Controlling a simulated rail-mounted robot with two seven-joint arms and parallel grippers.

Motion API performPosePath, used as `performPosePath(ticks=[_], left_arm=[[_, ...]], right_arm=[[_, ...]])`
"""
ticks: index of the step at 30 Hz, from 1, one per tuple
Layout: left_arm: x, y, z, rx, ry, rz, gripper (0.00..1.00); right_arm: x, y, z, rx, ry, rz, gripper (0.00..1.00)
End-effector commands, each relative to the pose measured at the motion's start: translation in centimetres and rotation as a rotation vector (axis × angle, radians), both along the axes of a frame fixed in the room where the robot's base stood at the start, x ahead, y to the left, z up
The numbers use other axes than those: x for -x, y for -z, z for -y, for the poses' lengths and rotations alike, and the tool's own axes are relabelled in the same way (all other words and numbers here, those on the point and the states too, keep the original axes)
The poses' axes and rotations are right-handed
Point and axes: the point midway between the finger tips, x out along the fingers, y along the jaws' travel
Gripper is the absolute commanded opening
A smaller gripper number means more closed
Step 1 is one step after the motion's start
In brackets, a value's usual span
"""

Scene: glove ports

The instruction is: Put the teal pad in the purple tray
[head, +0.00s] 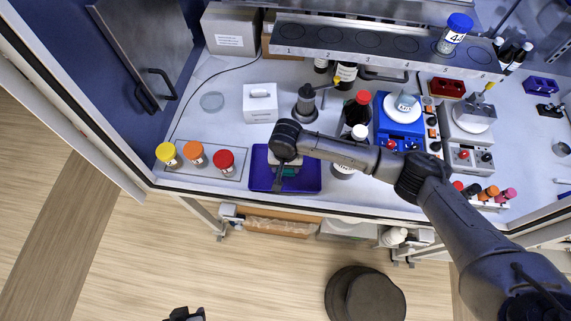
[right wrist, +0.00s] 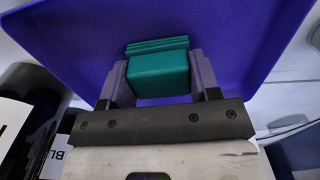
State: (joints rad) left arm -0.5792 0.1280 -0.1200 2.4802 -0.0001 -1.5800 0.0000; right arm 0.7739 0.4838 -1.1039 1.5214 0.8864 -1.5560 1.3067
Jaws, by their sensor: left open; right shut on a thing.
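The purple tray (head: 261,178) stands at the front of the bench in the head view, and it fills most of the right wrist view (right wrist: 230,60). My right gripper (head: 287,174) is over the tray. In the right wrist view my right gripper (right wrist: 158,78) is shut on the teal pad (right wrist: 158,76), with a finger on each side of it. The pad is in front of the tray's surface; I cannot tell whether it touches the tray. In the head view only a bit of the pad (head: 289,172) shows under the gripper. My left gripper (head: 185,314) is open and empty at the bottom edge, away from the bench.
Jars with yellow (head: 166,151), orange and red lids stand left of the tray. A white box (head: 260,103) is behind it. Bottles (head: 355,112) and a blue stirrer (head: 399,122) stand to the right. A shelf (head: 370,42) crosses the back. A dark stool (head: 365,293) is on the floor.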

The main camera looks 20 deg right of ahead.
Motion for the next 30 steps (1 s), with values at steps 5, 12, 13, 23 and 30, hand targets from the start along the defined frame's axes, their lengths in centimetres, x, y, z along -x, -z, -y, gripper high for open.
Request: performPosePath(ticks=[5,12,13,23,30], left_arm=[[0.0,0.0,0.0,0.000,0.000,0.000,0.43],[0.0,-0.1,0.2,0.005,-0.004,-0.001,0.43],[0.0,-0.1,0.2,0.007,-0.004,-0.001,0.43],[0.0,-0.1,0.4,0.014,-0.009,-0.001,0.43],[0.0,-0.1,0.3,0.011,-0.007,-0.002,0.43]], right_arm=[[0.0,-0.1,0.0,0.000,0.000,0.001,0.35],[0.0,0.2,0.0,0.000,0.001,0.001,0.64],[0.0,0.2,0.0,0.000,0.001,0.001,0.67],[0.0,0.2,0.0,0.000,0.000,0.000,0.82],[-0.1,-1.3,0.0,-0.001,-0.001,0.000,0.82]])
